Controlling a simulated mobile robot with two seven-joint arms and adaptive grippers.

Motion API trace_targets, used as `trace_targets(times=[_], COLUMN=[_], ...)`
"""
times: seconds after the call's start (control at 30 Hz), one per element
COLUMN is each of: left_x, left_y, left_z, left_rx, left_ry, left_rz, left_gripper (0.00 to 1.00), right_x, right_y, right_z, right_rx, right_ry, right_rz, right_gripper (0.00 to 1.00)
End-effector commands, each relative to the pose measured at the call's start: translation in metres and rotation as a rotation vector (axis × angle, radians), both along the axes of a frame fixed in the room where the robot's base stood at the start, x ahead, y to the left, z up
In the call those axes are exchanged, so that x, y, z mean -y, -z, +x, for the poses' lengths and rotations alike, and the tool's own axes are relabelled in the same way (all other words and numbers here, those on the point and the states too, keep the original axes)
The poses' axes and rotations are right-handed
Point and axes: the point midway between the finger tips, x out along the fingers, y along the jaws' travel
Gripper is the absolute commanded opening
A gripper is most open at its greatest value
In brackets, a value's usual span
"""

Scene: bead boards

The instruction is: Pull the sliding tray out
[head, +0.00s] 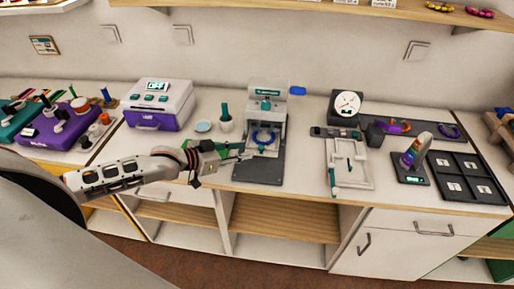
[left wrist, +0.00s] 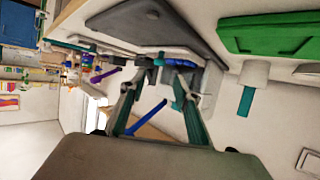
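A light grey press-like machine (head: 268,95) stands mid-counter, with a blue lever knob (head: 297,90) at its upper right. Low at its front is a part with a blue ring (head: 263,138), which looks like the sliding tray, over a dark grey base plate (head: 258,171). My left gripper (head: 238,151) is just left of this part, above the counter. In the left wrist view its two fingers (left wrist: 157,80) are apart with nothing clearly held between them. A blue piece (left wrist: 158,60) shows just beyond the tips; I cannot tell whether they touch it. My right gripper is out of view.
A white and purple machine (head: 158,103) stands left of the press, with a small teal-handled tool in a cup (head: 225,122) between them. A white frame (head: 349,166) and a dark compartment tray (head: 466,179) lie to the right. A green object (left wrist: 265,32) is near the left wrist.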

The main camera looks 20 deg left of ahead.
Motion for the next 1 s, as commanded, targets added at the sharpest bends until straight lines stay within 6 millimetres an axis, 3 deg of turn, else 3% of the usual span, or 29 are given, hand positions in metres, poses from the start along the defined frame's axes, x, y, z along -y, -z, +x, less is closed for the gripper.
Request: trace_targets(times=[0.5, 0.9, 1.0], left_x=[0.031, 0.034, 0.034], left_y=[0.025, 0.028, 0.028], left_z=[0.052, 0.057, 0.057], left_rx=[0.001, -0.001, -0.001], left_ry=[0.002, 0.002, 0.002], left_rz=[0.001, 0.003, 0.003], left_gripper=[0.32, 0.32, 0.06], right_x=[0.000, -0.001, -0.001], right_y=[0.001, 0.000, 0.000], right_z=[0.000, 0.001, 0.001], right_rx=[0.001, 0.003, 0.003], right_ry=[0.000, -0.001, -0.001], right_rz=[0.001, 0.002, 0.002], right_gripper=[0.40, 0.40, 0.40])
